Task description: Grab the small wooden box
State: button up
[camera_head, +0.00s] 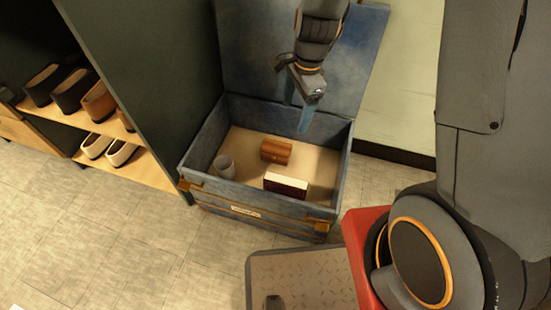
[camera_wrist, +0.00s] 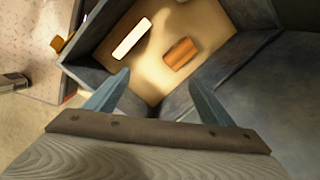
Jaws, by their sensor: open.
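The small wooden box (camera_head: 276,150) is orange-brown and lies on the floor of an open blue chest (camera_head: 265,208). In the wrist view the wooden box (camera_wrist: 181,53) lies beyond my fingertips, a little right of centre. My gripper (camera_head: 306,118) is over the back part of the chest, apart from the box. In the wrist view its two blue fingers (camera_wrist: 158,82) are spread wide with nothing between them.
A dark book-like block with a white top (camera_head: 286,184) lies just in front of the wooden box. A grey cup (camera_head: 224,167) stands at the chest's left. The raised lid (camera_head: 250,60) is behind. A shoe shelf (camera_head: 140,170) is at left.

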aim_at(277, 147)
jog(key=w+a+f+m+b, duration=0.1)
jog(key=w+f+m+b, duration=0.1)
jog(key=f+b, duration=0.2)
jog(key=w+a+f+m+b, duration=0.1)
jog(key=w+f+m+b, duration=0.2)
jog(key=f, duration=0.7)
jog(key=w+a+f+m+b, duration=0.2)
jog(key=f+b, duration=0.2)
jog(key=f, duration=0.4)
jog(key=shift+w+f+b, duration=0.1)
jog(key=shift+w+b, duration=0.3)
jog(key=shift+w+a+f+b, duration=0.1)
jog(key=shift+a+f+b, duration=0.1)
jog(key=shift+f+b, duration=1.6)
jog(key=shift+w+a+f+b, duration=0.15)
jog(key=shift+f+b, duration=1.15)
jog(key=shift+f, duration=0.9)
jog(key=shift+s, duration=0.1)
jog(key=shift+r, duration=0.1)
jog(key=c, duration=1.3)
jog(key=shift+r, duration=0.1)
